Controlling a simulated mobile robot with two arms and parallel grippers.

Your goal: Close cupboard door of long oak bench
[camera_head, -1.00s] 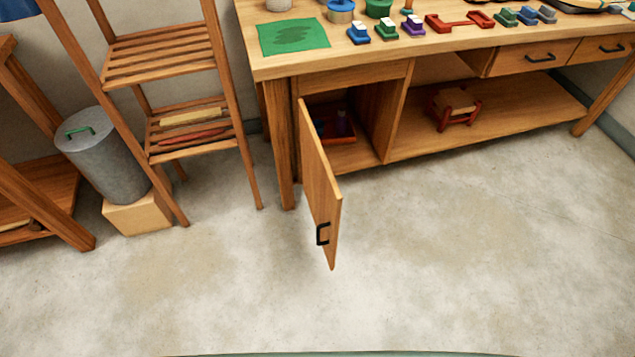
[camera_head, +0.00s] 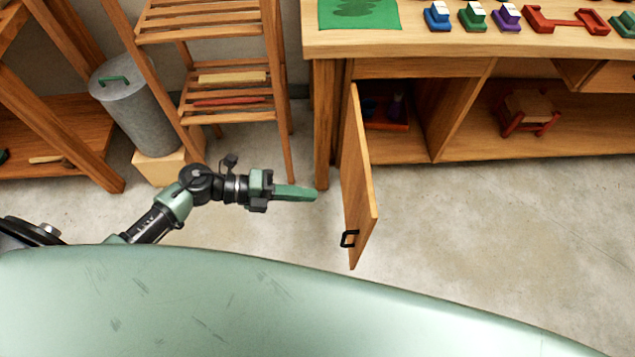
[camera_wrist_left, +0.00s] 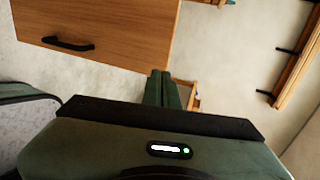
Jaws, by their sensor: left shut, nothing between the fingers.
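The long oak bench (camera_head: 460,48) stands at the upper right in the head view. Its cupboard door (camera_head: 357,180) is open and juts toward me, with a black handle (camera_head: 349,239) near its free edge. My left gripper (camera_head: 312,194) is shut and empty, a short way left of the door on its outer side, pointing right. In the left wrist view, the door (camera_wrist_left: 120,25) fills the upper left with its handle (camera_wrist_left: 68,43), beyond the shut fingers (camera_wrist_left: 162,88). No touch between fingers and door can be made out. My right gripper is not in view.
A slatted shelf rack (camera_head: 220,105) and a grey lidded bin (camera_head: 140,110) on a wooden block (camera_head: 165,163) stand left of the bench. A red-legged stool (camera_head: 527,110) sits on the bench's lower shelf. The floor right of the door is clear.

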